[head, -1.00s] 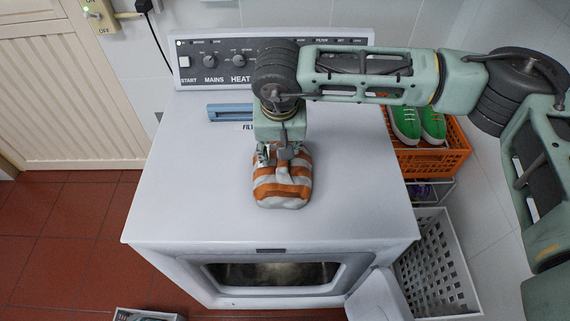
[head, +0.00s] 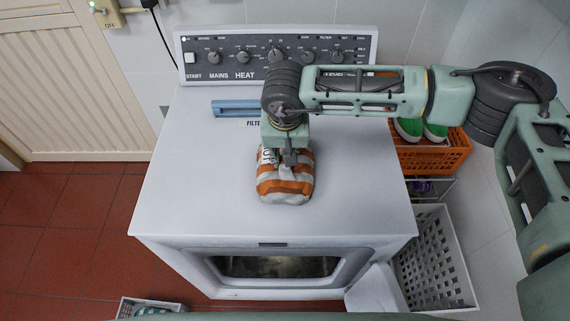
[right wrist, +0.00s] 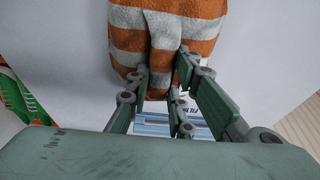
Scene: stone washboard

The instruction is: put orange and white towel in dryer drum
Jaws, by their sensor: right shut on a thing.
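The orange and white striped towel (head: 285,187) lies bunched on the white top of the dryer (head: 180,200), near its middle. My right gripper (head: 281,158) reaches down onto the towel's back end and is shut on it. In the right wrist view the towel (right wrist: 165,32) shows its folds between the fingers (right wrist: 163,68). The towel appears to rest on the dryer top still. The drum opening (head: 272,267) is in the dryer's front, below the top edge, with its door (head: 375,291) swung open to the right. My left gripper is not in view.
A control panel (head: 245,58) with knobs stands at the dryer's back, with a blue filter handle (head: 240,108) before it. On the right are an orange crate (head: 435,158) with green shoes and a white basket (head: 436,265). Red floor is free on the left.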

